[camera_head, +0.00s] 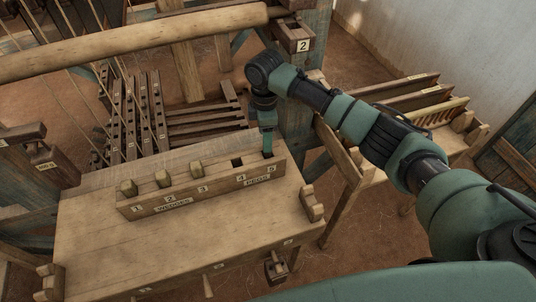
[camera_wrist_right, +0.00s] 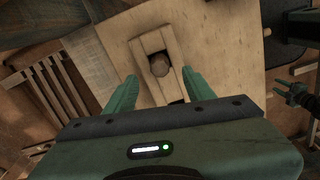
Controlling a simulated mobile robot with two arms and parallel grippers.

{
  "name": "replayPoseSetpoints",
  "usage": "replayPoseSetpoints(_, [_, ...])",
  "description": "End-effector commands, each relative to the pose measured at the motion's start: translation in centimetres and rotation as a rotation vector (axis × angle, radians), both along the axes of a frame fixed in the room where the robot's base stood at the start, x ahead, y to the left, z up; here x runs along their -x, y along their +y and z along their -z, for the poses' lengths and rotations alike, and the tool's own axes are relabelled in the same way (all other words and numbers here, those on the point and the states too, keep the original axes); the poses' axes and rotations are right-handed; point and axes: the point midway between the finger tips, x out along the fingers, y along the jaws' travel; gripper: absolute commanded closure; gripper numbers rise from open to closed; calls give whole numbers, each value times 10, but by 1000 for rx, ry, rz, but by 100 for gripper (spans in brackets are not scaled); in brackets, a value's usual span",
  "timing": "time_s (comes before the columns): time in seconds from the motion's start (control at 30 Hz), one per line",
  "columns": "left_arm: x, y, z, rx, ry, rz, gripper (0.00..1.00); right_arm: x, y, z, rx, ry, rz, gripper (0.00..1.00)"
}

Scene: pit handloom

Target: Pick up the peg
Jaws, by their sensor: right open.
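A wooden rack (camera_head: 217,191) on the bench is labelled for wedges and pegs, with numbered places 1 to 5. My right gripper (camera_head: 267,150) points down at the place marked 5. In the right wrist view a round peg end (camera_wrist_right: 159,66) shows in the rack, between the two open teal fingers of my right gripper (camera_wrist_right: 160,78). A gap seems to remain beside each finger. In the head view the gripper hides this peg. The place marked 4 shows a dark hole (camera_head: 238,163).
Three wooden wedges, the first (camera_head: 128,187) at left, stand in places 1 to 3. The bench top (camera_head: 110,240) is clear in front of the rack. A thick beam (camera_head: 130,42) crosses above and behind. A post (camera_head: 300,110) stands close behind the right gripper.

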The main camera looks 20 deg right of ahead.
Motion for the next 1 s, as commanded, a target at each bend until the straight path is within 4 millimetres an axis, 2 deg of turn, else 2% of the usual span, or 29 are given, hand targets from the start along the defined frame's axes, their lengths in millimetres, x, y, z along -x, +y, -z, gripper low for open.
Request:
replayPoseSetpoints(0.2, [0, 8, -13, -9, 0, -2, 64, 4, -3, 31, 3, 4, 3, 46])
replayPoseSetpoints(0.3, [0, 6, -13, -7, 0, -3, 64, 3, -3, 44, 3, 2, 2, 46])
replayPoseSetpoints(0.6, [0, -6, -13, 8, 1, -5, 64, 2, -3, 51, 1, -2, 2, 46])
replayPoseSetpoints(0.63, [0, -6, -13, 7, 1, -4, 64, 2, -3, 51, 1, -2, 2, 49])
replayPoseSetpoints(0.67, [0, -6, -13, 7, 1, -4, 64, 2, -3, 51, 2, -2, 3, 57])
replayPoseSetpoints(0.8, [0, -6, -13, 7, 1, -3, 64, 2, -3, 51, 1, -1, 3, 96])
replayPoseSetpoints(0.83, [0, -6, -13, 7, 1, -3, 64, 2, -3, 51, 1, -1, 3, 100])
replayPoseSetpoints(1.0, [0, -5, -13, 6, 0, -1, 64, 2, -3, 51, 1, -2, 3, 100])
